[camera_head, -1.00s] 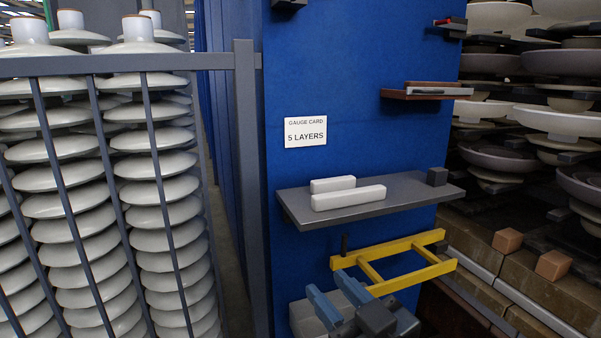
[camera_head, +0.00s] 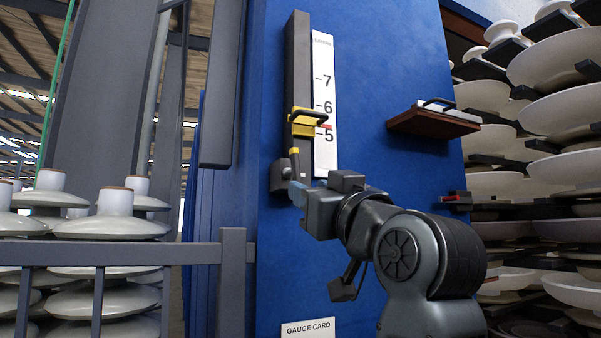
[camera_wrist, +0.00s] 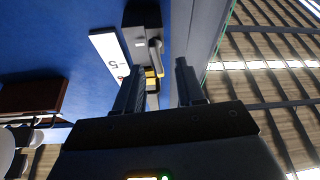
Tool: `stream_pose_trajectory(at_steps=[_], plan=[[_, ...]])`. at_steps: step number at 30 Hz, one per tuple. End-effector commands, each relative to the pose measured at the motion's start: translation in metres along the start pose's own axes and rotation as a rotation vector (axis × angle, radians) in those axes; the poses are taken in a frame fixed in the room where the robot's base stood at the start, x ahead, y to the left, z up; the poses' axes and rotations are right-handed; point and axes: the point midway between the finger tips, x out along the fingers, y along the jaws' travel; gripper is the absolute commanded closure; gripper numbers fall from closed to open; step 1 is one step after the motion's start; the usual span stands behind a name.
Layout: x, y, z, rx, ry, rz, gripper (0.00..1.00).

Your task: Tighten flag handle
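A dark vertical post (camera_head: 299,60) on the blue panel carries a white scale (camera_head: 324,90) numbered 5, 6 and 7. A yellow slider (camera_head: 302,124) with a black looped handle (camera_head: 311,113) sits on the post, and its red pointer (camera_head: 327,126) is between 5 and 6. A short yellow-tipped lever (camera_head: 295,160) stands below the slider; I cannot tell which part is the flag handle. My gripper (camera_head: 297,189) is at the lever's lower end, and contact is unclear. In the wrist view, its fingers (camera_wrist: 160,78) are apart, with the slider's yellow part (camera_wrist: 150,73) beyond them.
A brown shelf (camera_head: 433,122) holding a light block juts out to the right of the scale. A small dark bracket with a red piece (camera_head: 455,197) is lower right. A grey fence (camera_head: 130,254) guards white insulator stacks at left. The gauge card (camera_head: 308,328) is below my arm.

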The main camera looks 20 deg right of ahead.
Motion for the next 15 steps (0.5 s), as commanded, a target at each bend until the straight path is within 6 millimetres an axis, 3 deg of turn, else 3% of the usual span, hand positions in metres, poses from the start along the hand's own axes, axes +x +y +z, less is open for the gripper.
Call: stream_pose_trajectory(at_steps=[1, 4, 8, 15], plan=[[0.003, 0.001, -0.013, 0.003, 0.012, 0.000, 0.62], [0.006, 0.003, -0.024, 0.005, 0.018, -0.002, 0.62], [0.013, 0.003, -0.027, 0.005, 0.018, -0.003, 0.62], [0.049, 0.003, -0.029, 0.005, 0.017, -0.004, 0.62]])
